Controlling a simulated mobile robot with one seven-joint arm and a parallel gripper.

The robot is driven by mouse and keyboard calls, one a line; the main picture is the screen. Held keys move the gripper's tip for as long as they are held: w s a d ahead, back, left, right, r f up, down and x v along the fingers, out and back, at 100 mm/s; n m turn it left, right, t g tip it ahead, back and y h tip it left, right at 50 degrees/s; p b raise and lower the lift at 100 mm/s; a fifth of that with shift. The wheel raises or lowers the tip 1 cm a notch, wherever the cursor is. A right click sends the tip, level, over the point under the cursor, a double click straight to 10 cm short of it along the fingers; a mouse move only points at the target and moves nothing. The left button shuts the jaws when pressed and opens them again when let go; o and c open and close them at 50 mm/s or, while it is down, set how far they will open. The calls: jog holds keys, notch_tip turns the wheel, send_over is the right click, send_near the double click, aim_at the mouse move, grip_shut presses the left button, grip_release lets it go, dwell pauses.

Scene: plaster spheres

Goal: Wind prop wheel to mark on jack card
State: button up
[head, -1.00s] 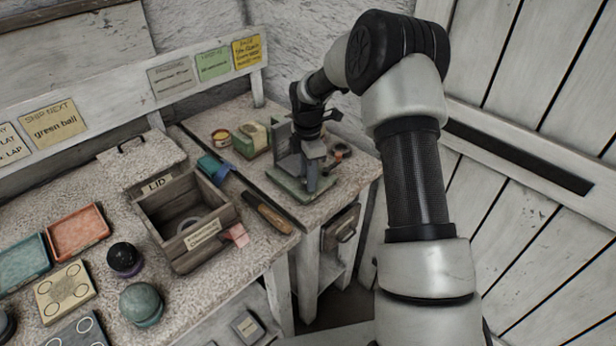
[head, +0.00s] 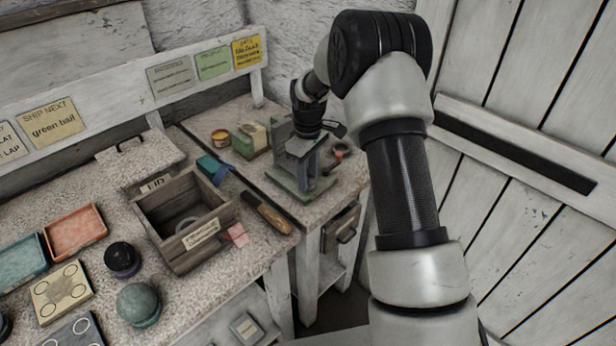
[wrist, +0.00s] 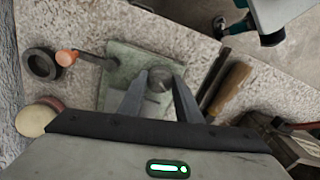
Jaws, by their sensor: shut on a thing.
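The jack stands on a green base plate (head: 290,185) at the right end of the bench; the plate also shows in the wrist view (wrist: 116,72). My gripper (wrist: 159,80) reaches down over it, its two fingers closed on the sides of a round grey metal piece (wrist: 160,76), which looks like the prop wheel. In the head view my gripper (head: 308,132) is above the jack and hides part of it. I cannot make out a mark on the wheel. A yellow card (head: 249,52) hangs above the bench; its small writing is unclear, and I cannot tell whether it is the jack card.
A round tin (head: 221,138) and a green-and-cream box (head: 250,140) stand behind. An open wooden box (head: 200,247) is left.

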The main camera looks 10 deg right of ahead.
jog(key=m, duration=1.1)
jog(key=shift+m, duration=0.4)
jog(key=m, duration=0.5)
jog(key=shift+m, duration=0.3)
jog(key=m+p, duration=0.1)
jog(key=m, duration=0.5)
jog(key=m+p, duration=0.2)
jog(key=m, duration=0.4)
jog(key=shift+r+m, duration=0.1)
jog(key=shift+m, duration=0.2)
jog(key=m+p, duration=0.2)
jog(key=m, duration=0.3)
jog(key=m+p, duration=0.2)
jog(key=m, duration=0.4)
jog(key=shift+m, duration=0.4)
jog(key=m+p, duration=0.1)
jog(key=m, duration=0.4)
